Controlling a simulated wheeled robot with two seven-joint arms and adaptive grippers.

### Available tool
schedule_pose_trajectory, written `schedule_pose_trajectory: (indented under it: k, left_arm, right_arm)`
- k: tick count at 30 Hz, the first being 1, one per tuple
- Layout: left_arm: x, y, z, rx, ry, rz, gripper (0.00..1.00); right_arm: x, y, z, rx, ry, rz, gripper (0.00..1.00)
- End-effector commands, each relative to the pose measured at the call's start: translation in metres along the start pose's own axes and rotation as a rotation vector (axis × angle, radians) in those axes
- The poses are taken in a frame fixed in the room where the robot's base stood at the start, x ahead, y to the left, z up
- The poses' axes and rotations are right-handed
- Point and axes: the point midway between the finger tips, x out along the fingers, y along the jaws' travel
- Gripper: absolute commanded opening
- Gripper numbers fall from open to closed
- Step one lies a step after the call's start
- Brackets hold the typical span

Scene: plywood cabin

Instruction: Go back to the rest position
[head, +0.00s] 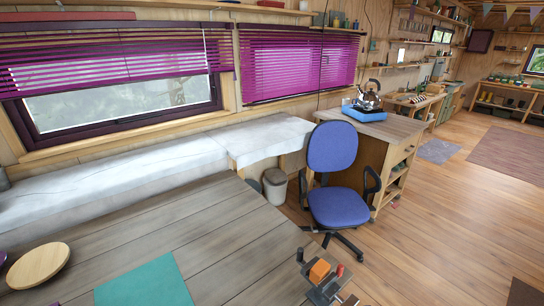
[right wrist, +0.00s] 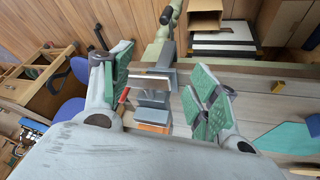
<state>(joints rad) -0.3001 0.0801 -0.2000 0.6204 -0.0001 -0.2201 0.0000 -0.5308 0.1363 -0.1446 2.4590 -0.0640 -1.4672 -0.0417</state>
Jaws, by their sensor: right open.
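My right gripper (right wrist: 163,80) shows in the right wrist view, its two green-padded fingers spread wide with nothing held between them. Beyond the fingers, in the gap between them, a grey vise (right wrist: 153,97) with an orange block (right wrist: 152,128) stands on the table. How far the fingers are from the vise is hard to tell. In the head view the same vise (head: 325,287) and orange block (head: 319,271) are at the bottom edge. Neither gripper shows in the head view, and my left gripper is in neither view.
The grey plank table (head: 215,235) holds a teal mat (head: 145,284) and a round wooden board (head: 38,266). A blue office chair (head: 338,205) stands past its edge, near a grey bin (head: 274,185). A kettle (head: 368,96) stands on the far desk. The floor at right is open.

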Motion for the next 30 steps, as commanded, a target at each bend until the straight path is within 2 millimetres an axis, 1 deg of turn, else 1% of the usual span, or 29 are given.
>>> schedule_pose_trajectory:
  k: [3, 10, 14, 23, 26, 30]
  left_arm:
    - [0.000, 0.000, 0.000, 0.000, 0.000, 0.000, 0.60]
    - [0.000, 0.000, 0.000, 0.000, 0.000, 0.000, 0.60]
    - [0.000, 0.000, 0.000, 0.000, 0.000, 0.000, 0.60]
    - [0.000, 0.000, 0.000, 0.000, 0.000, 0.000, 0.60]
    - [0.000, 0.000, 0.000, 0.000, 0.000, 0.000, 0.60]
    - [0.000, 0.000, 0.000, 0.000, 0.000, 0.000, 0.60]
  right_arm:
    - [-0.002, -0.004, 0.017, 0.030, -0.053, -0.026, 0.60]
    - [-0.005, -0.013, 0.045, 0.077, -0.147, -0.069, 0.60]
    - [0.010, -0.014, 0.046, 0.074, -0.146, -0.067, 0.60]
    - [0.045, -0.018, 0.054, 0.071, -0.156, -0.069, 0.60]
    - [0.062, -0.020, 0.059, 0.070, -0.163, -0.070, 0.60]
    - [0.094, -0.024, 0.071, 0.068, -0.174, -0.073, 0.60]
